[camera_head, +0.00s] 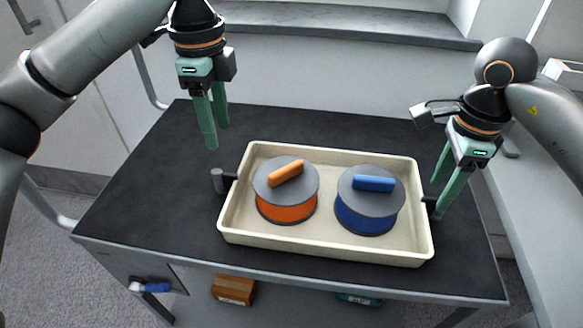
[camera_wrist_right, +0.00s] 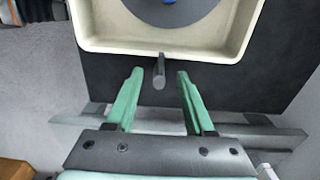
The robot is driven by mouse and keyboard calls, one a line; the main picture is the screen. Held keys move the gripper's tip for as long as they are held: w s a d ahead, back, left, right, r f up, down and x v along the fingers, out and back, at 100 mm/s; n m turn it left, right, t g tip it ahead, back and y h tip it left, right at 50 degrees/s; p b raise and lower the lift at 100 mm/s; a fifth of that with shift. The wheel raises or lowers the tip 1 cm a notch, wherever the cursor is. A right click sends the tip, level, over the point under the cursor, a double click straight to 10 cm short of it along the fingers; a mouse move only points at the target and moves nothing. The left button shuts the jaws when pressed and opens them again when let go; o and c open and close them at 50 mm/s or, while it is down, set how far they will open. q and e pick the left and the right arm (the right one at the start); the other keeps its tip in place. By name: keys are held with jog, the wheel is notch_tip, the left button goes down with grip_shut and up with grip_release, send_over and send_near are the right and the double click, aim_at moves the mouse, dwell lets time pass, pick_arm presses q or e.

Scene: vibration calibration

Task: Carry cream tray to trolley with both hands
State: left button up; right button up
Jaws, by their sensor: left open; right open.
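The cream tray (camera_head: 330,249) rests on a dark-topped stand (camera_head: 150,175) in the head view. It holds an orange drum (camera_head: 287,211) and a blue drum (camera_head: 366,219), each with a grey lid. My left gripper (camera_head: 215,135) is open and empty, above and behind the tray's left handle (camera_head: 218,181). My right gripper (camera_head: 438,200) is open at the tray's right end. The right wrist view shows the right handle (camera_wrist_right: 159,72) between its spread fingers (camera_wrist_right: 160,75), with gaps on both sides. I cannot tell whether the stand is the trolley.
A grey ledge (camera_head: 340,25) runs behind the stand, and a pale counter (camera_head: 535,200) is close on the right. A blue-handled lever (camera_head: 152,287) sticks out in front. A brown box (camera_head: 233,290) sits below the top. The stand's left side is clear.

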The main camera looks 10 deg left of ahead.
jog(key=shift+r, duration=3.05)
